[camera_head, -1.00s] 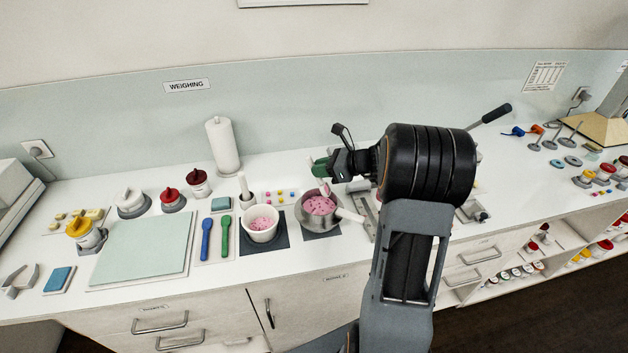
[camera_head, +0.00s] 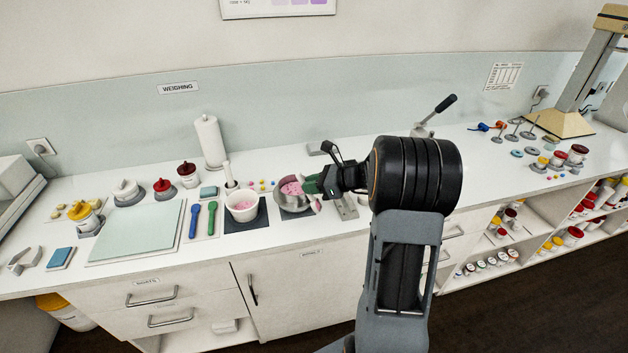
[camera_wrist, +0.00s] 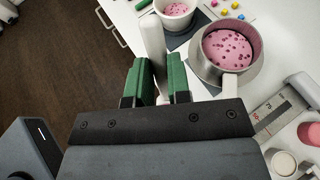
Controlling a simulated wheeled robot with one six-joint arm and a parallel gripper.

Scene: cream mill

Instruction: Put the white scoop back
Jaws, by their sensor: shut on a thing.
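My gripper (camera_head: 312,184) is at the right side of the steel pot (camera_head: 281,203), slightly above the counter. In the wrist view its green fingers (camera_wrist: 160,82) are shut on a long white piece, taken to be the white scoop (camera_wrist: 154,42). Its pale, pinkish end (camera_head: 316,206) shows below my gripper in the head view, outside the pot. The rest is hidden by the fingers. The blue scoop (camera_head: 194,222) and green scoop (camera_head: 211,218) lie on a pale rest (camera_head: 203,232) left of the white bowl (camera_head: 241,214).
The pot and bowl hold pink mix and stand on dark mats (camera_head: 247,225). A paper towel roll (camera_head: 210,142) stands at the back. A scale (camera_wrist: 268,112) is right of the pot. The pale green board (camera_head: 137,232) is bare.

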